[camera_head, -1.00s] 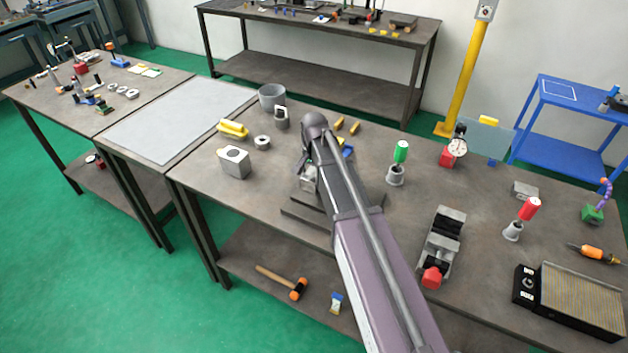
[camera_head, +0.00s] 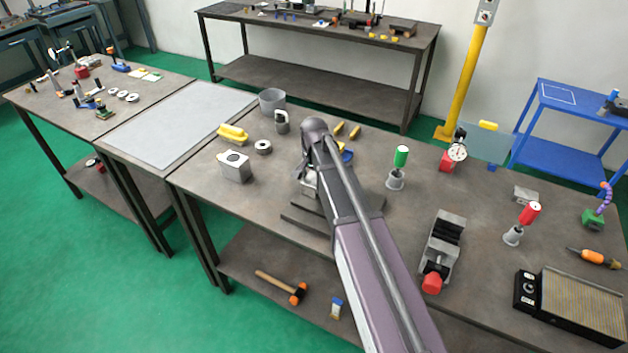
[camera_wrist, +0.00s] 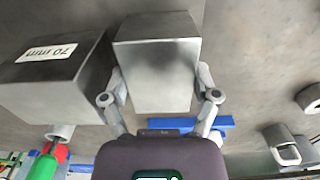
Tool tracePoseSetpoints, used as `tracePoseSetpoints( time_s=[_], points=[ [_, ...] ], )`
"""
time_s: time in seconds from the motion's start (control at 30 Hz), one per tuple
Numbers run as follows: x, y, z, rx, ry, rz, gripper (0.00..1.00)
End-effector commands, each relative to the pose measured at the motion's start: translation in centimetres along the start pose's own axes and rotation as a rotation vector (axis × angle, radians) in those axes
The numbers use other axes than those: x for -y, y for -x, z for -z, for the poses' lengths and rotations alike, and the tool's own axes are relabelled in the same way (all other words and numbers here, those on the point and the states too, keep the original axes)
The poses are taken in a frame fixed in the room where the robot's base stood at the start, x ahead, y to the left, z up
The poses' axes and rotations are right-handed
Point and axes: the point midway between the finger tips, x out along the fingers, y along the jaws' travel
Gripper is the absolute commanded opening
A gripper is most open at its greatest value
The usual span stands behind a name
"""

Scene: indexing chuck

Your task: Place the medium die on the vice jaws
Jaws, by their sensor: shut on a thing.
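My gripper (camera_wrist: 161,85) is shut on a plain grey metal block (camera_wrist: 158,60), with one finger against each side. No label shows on this block, so I cannot tell its size by marking. Another grey block (camera_wrist: 50,75), labelled 70 mm, stands close beside it on the left in the wrist view. In the head view my arm hides most of the gripper; a light grey piece (camera_head: 309,184) shows beside the arm over dark stepped plates (camera_head: 310,215). The vice (camera_head: 441,243), with dark jaws and a red end, stands right of my arm, apart from it.
On the same bench (camera_head: 260,195) are a bored grey block (camera_head: 234,168), a ring (camera_head: 263,148), a green-handled tool (camera_head: 400,160) and a red-handled one (camera_head: 525,216). A dial gauge (camera_head: 457,153) stands at the back. A ribbed plate (camera_head: 580,300) lies front right.

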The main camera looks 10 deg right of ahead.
Motion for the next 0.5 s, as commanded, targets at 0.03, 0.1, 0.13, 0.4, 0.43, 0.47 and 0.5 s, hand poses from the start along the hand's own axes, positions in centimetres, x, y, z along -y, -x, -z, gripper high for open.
tracePoseSetpoints(
  time_s=[0.03,0.1,0.13,0.4,0.43,0.47,0.5],
  points=[
    [0.0,0.2,0.0,0.0,0.0,0.0,0.17],
    [0.0,0.5,0.0,0.0,0.0,0.0,0.17],
    [0.0,0.6,0.0,0.0,0.0,0.0,0.17],
    [0.0,2.4,0.0,0.0,0.0,0.0,0.17],
    [0.0,2.6,0.0,0.0,0.0,0.0,0.17],
    [0.0,2.9,0.0,0.0,0.0,0.0,0.17],
    [0.0,3.2,0.0,0.0,0.0,0.0,0.17]
  ],
)
